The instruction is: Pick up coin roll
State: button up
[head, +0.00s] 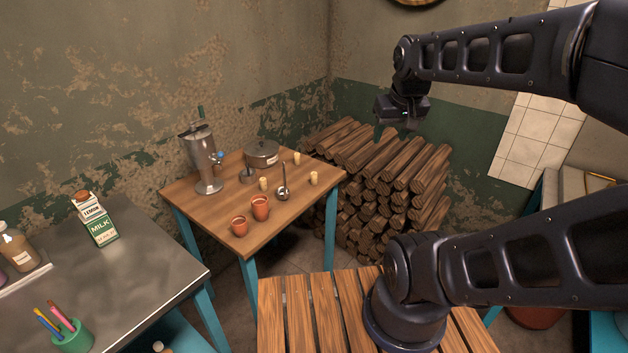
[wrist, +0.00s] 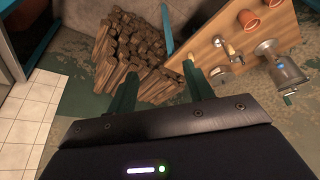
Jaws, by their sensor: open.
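No coin roll can be made out for certain. I cannot tell if any is a coin roll. The top of a similar pale piece (head: 160,347) shows low at the grey table's front. My gripper (head: 395,130) is raised in front of the log pile, right of the wooden table and apart from everything. In the wrist view its green fingers (wrist: 165,85) are spread and empty.
Stacked logs (head: 385,180) lie behind.

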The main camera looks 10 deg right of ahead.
jog(key=w+a+f+n+g, duration=0.15)
jog(key=w+n, duration=0.25)
jog(key=w, duration=0.8)
jog(key=n+g, duration=0.3)
jog(key=n, duration=0.8)
send_over(314, 173)
jog(key=f, duration=2.6)
jog(key=shift+s+d+f, duration=0.15)
jog(key=shift+s+d, duration=0.05)
jog(key=shift+s, duration=0.05)
jog(key=shift+w+a+f, duration=0.1)
jog(key=shift+f, duration=0.35)
notch_tip(314, 173, down, 10)
jog(key=shift+a+f, duration=0.15)
jog(key=shift+f, duration=0.1)
jog(key=c, duration=1.1)
